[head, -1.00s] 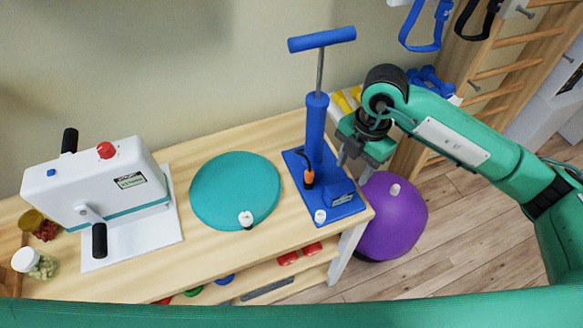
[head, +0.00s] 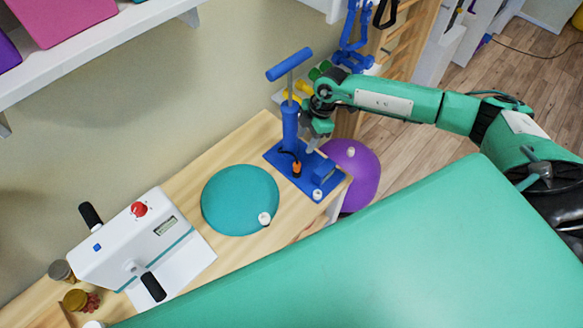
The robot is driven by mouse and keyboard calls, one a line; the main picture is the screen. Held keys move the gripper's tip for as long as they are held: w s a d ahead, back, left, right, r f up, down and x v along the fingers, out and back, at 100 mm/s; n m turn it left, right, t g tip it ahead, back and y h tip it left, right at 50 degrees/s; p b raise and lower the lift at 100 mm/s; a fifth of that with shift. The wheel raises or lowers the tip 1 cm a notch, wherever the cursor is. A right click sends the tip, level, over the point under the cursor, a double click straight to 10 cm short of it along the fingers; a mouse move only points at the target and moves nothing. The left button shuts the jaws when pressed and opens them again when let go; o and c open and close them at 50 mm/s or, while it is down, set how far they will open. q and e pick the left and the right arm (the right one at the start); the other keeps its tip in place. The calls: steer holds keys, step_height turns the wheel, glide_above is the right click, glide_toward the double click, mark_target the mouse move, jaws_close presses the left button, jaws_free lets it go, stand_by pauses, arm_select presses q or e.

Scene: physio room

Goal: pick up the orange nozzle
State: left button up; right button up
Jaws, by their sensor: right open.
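The orange nozzle (head: 297,169) is a small orange piece with a dark tip on the end of a black hose. It hangs by the foot of the blue pump (head: 290,125), which stands upright on a blue base plate at the right end of the wooden table. My right gripper (head: 311,148) comes in from the right, fingers pointing down, just right of the pump's barrel and a little above and right of the nozzle. It is open, with nothing seen between the fingers. My left gripper is not in view.
A teal disc (head: 240,200) with a white plug (head: 264,218) on it lies left of the pump. A white device (head: 140,245) with black handles stands farther left. A purple ball (head: 360,175) is beyond the table's right end.

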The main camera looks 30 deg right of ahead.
mark_target(298, 163)
steer(key=b+x, duration=0.5)
steer(key=x, duration=0.3)
steer(key=shift+f+b, duration=0.2)
steer(key=shift+b, duration=0.15)
steer(key=b+x, duration=0.2)
steer(key=d+b+x, duration=0.1)
steer(key=b+x, duration=0.1)
steer(key=shift+f, duration=0.25)
steer(key=shift+a+f+b, duration=0.2)
steer(key=shift+f+b, duration=0.15)
steer(key=shift+f, duration=0.05)
steer(key=shift+r, duration=0.1)
steer(key=c, duration=1)
